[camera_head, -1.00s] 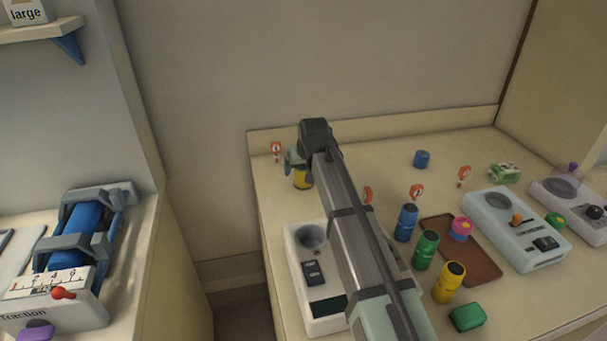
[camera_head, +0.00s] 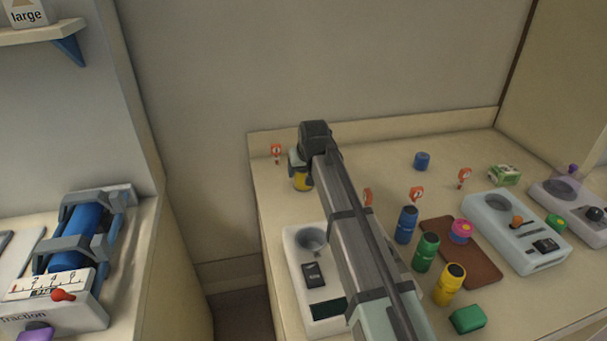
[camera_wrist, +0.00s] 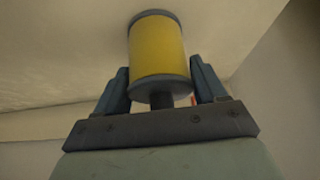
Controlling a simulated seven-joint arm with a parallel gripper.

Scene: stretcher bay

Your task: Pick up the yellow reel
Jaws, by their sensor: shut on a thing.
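The yellow reel (camera_head: 301,182) is at the back left of the counter, mostly hidden behind my arm in the head view. In the wrist view the yellow reel (camera_wrist: 158,50) shows a yellow body with grey end rims. My gripper (camera_wrist: 160,84) is shut on it, one finger on each side at its lower end. In the head view my gripper (camera_head: 298,170) is partly hidden by my wrist. Whether the reel touches the counter is hard to tell.
A white device (camera_head: 300,275) stands just in front. Blue (camera_head: 405,225), green (camera_head: 426,252) and yellow (camera_head: 449,284) bottles stand to the right, beside a brown tray (camera_head: 480,265). A blue reel (camera_head: 422,160) stands farther back. The wall is close behind.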

